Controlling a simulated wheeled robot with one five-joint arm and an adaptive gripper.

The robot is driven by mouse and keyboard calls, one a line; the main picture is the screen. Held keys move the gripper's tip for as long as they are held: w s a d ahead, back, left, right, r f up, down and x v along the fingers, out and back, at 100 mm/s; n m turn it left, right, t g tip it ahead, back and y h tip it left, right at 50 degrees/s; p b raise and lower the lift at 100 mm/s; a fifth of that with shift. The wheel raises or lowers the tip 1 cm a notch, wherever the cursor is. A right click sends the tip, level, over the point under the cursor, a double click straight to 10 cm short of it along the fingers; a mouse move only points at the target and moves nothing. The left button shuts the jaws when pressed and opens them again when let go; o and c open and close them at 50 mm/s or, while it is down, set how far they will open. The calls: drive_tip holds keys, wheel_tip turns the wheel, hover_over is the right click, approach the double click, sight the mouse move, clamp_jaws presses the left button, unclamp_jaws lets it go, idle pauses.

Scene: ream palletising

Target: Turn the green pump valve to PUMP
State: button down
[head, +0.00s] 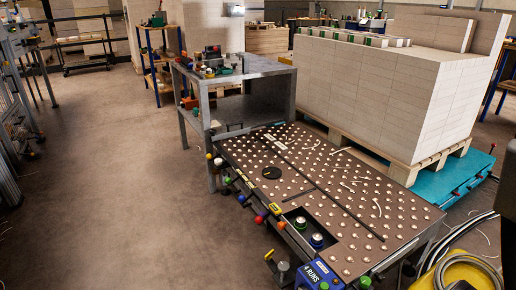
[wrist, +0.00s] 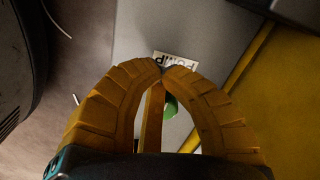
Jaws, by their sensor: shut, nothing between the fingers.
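In the wrist view, my gripper (wrist: 163,70) has its two ribbed orange fingers curved together, with the tips meeting. Nothing shows held between them. A white label reading PUMP (wrist: 178,59), upside down in this view, lies on a grey panel (wrist: 205,30) just beyond the fingertips. A small green part (wrist: 170,106), likely the pump valve, shows through the gap between the fingers, below the tips. The fingers hide much of it, so its setting and any contact cannot be told. In the head view I cannot make out the gripper or the valve.
In the wrist view a yellow surface (wrist: 290,90) borders the panel on the right. In the head view, a ball-studded table (head: 330,195) with coloured knobs stands ahead. A stacked pallet (head: 380,85) stands behind it. Open floor (head: 110,180) lies to the left.

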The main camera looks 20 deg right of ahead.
drive_tip(key=r, duration=0.1)
drive_tip(key=d+r+p, duration=0.1)
drive_tip(key=r, duration=0.1)
drive_tip(key=shift+s+d+p, duration=0.2)
drive_tip(key=shift+s+p, duration=0.15)
drive_tip(key=shift+w+a+r+p, duration=0.15)
drive_tip(key=shift+r+p, duration=0.4)
drive_tip(key=shift+r, duration=0.3)
drive_tip(key=shift+a+r+p, duration=0.15)
drive_tip(key=shift+r+p, duration=0.4)
drive_tip(key=shift+r, duration=0.25)
